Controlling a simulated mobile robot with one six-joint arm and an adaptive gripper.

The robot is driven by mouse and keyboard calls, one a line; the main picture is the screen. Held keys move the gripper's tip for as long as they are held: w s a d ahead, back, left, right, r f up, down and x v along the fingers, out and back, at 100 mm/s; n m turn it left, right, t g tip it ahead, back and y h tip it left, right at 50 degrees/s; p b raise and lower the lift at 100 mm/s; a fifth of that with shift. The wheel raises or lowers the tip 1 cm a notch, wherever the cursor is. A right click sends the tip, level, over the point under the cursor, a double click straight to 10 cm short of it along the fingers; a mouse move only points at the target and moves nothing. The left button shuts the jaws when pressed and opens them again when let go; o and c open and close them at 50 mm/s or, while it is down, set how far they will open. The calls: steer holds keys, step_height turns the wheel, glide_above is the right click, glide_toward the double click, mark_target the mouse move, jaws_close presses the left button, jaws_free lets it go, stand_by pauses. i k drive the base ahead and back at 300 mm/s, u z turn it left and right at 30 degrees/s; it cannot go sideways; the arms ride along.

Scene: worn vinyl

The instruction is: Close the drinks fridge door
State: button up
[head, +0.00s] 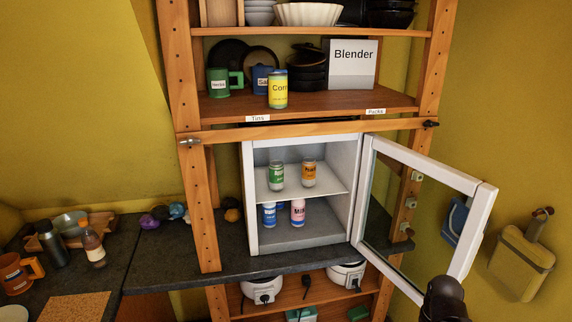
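The drinks fridge (249,200) is a small white cabinet on the dark counter, inside the wooden shelving frame. Its white-framed glass door (428,168) stands wide open, hinged on the fridge's right side and swung out to the right. Inside, a green can (276,176) and an orange can (309,173) stand on the middle shelf. A blue can (269,215) and a pink can (298,212) stand on the fridge floor. My gripper (446,300) shows as a dark shape at the door's lower free corner. Its fingers cannot be made out, nor whether it touches the door.
A wooden shelf (222,107) above the fridge holds a yellow can, mugs, dark pots and a box marked Blender (353,64). White appliances stand on the shelf below. A green-yellow container (521,262) hangs on the right wall. No loose object shows in the fridge opening.

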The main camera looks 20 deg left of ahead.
mark_target(484, 194)
steer(key=u, duration=0.05)
steer(key=k, duration=1.3)
steer(key=z, duration=0.15)
steer(key=i, duration=1.5)
steer(key=u, duration=0.8)
steer(key=i, duration=0.6)
steer(key=u, duration=0.35)
